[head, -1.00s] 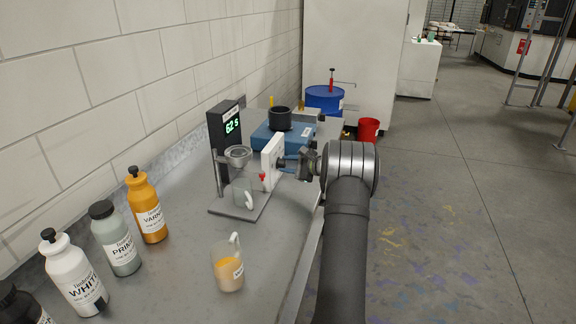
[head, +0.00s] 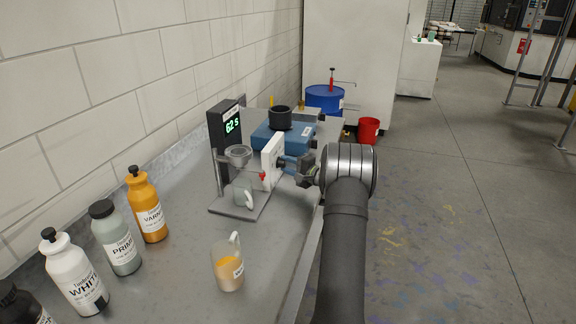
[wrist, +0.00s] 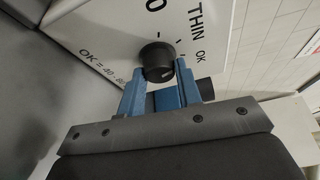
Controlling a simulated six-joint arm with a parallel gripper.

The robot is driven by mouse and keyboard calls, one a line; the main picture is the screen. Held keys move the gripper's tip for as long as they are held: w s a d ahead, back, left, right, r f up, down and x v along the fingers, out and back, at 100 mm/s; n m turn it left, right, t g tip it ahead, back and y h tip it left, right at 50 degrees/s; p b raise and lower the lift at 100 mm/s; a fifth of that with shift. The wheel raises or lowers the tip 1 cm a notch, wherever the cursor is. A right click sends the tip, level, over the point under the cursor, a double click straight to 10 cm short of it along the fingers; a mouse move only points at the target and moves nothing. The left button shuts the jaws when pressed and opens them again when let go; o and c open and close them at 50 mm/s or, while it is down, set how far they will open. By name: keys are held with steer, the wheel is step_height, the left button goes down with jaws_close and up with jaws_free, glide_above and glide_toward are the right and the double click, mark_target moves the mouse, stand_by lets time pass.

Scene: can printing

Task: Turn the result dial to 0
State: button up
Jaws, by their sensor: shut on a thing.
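The result dial is a white panel (wrist: 105,50) with printed marks, including a 0, "THIN" and "OK = 40 - 60", seen close in the wrist view. It also shows edge-on in the head view (head: 271,160). Its black knob (wrist: 157,60) has a pale pointer line on its face. My gripper (wrist: 158,78) has blue fingers shut on the knob, one on either side. In the head view my gripper (head: 286,165) reaches the panel from the right, and the knob is hidden there.
A flow-cup stand (head: 238,205) with a cup under its funnel stands left of the panel. The timer (head: 226,128) reads 62 s. A jug (head: 228,268) and several bottles (head: 120,240) stand nearer. A blue device (head: 268,138) stands behind.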

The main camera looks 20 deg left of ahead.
steer(key=n+y, duration=0.1)
steer(key=n, duration=0.4)
steer(key=shift+f+y, duration=0.15)
steer(key=shift+y, duration=0.25)
steer(key=shift+n, duration=0.4)
steer(key=o, duration=1)
steer(key=shift+c, duration=0.2)
steer(key=shift+d, duration=0.1)
steer(key=v, duration=1.7)
steer(key=shift+s+f, duration=0.15)
steer(key=shift+f, duration=0.15)
